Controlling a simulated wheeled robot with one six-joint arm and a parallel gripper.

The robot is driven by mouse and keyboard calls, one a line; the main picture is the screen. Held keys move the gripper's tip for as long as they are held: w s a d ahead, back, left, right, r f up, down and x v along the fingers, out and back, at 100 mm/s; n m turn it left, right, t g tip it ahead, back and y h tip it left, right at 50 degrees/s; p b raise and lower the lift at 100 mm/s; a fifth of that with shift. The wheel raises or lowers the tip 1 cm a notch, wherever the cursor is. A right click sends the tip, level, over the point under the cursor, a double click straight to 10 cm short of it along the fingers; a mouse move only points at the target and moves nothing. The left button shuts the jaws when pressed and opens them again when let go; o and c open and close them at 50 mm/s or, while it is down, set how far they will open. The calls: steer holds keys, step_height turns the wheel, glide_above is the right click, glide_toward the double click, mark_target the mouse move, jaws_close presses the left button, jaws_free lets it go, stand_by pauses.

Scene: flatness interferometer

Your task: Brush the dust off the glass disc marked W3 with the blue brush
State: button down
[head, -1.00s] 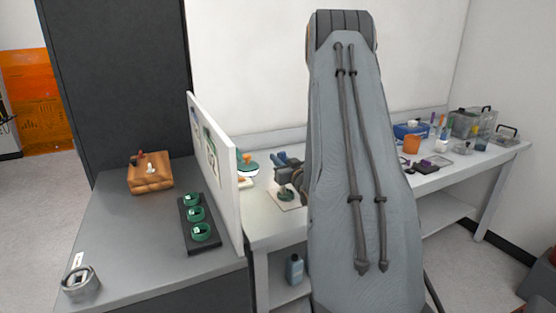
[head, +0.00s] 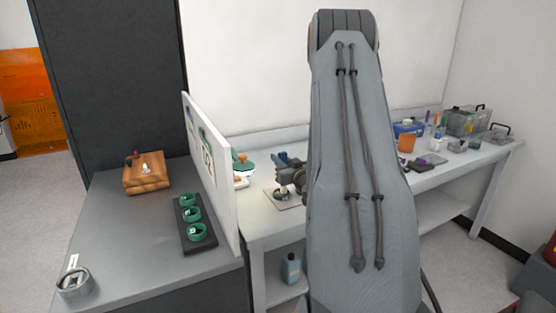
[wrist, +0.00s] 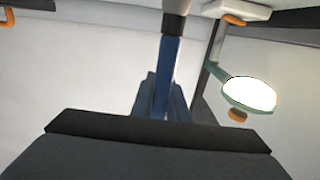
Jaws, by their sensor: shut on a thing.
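My gripper (wrist: 160,95) is shut on a blue brush (wrist: 167,70). The brush's blue handle stands between the dark blue fingers in the wrist view, with a grey and dark part at the top edge. In the head view my gripper (head: 287,165) is just above a green-rimmed disc (head: 281,195) on a light square mat (head: 273,202). I cannot read any marking on that disc, nor see whether the brush touches it. Several similar green-rimmed pieces with white labels, such as this one (head: 196,232), sit in a black rack (head: 205,249) on the left bench; their labels are too small to read.
A white upright panel (head: 222,190) separates the grey left bench (head: 130,235) from the white bench. A green-rimmed lit lamp (wrist: 250,94) is close by. Containers (head: 407,142) crowd the right bench.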

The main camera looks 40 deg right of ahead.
steer(key=shift+s+d, duration=0.2)
steer(key=shift+s, duration=0.15)
steer(key=shift+r, duration=0.1)
steer(key=shift+r+p, duration=0.4)
steer(key=shift+w, duration=0.1)
stand_by(0.3)
steer(key=shift+w+a+b, duration=0.35)
steer(key=shift+w+a, duration=0.45)
steer(key=shift+w, duration=0.3)
